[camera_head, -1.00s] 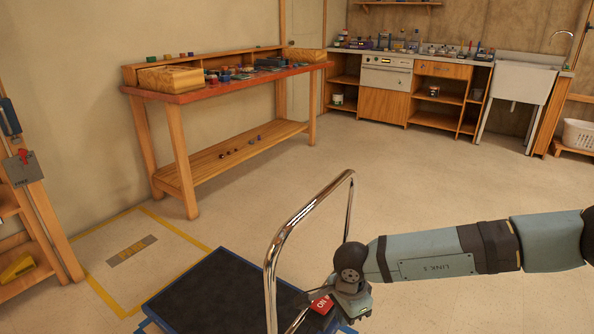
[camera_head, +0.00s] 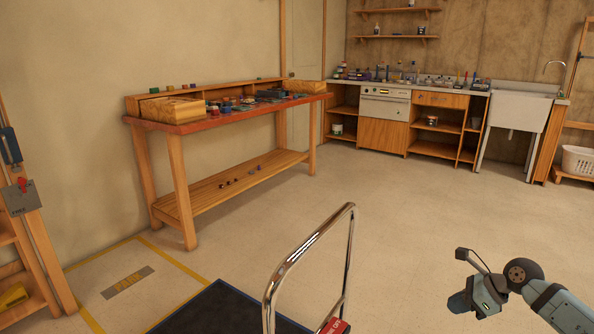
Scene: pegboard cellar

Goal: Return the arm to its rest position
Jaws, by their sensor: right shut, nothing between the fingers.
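My right arm comes in from the lower right. Its gripper (camera_head: 463,301) is shut and empty, held in the air over bare floor. It is to the right of the chrome handle (camera_head: 309,243) of a cart and apart from it. My left arm and gripper are not in view.
The cart has a dark deck (camera_head: 215,308) and a red tag (camera_head: 336,326) with white lettering, cut by the lower edge. A workbench (camera_head: 176,183) with small items stands at back left. A counter (camera_head: 437,99) and sink (camera_head: 517,110) line the far wall. The middle floor is clear.

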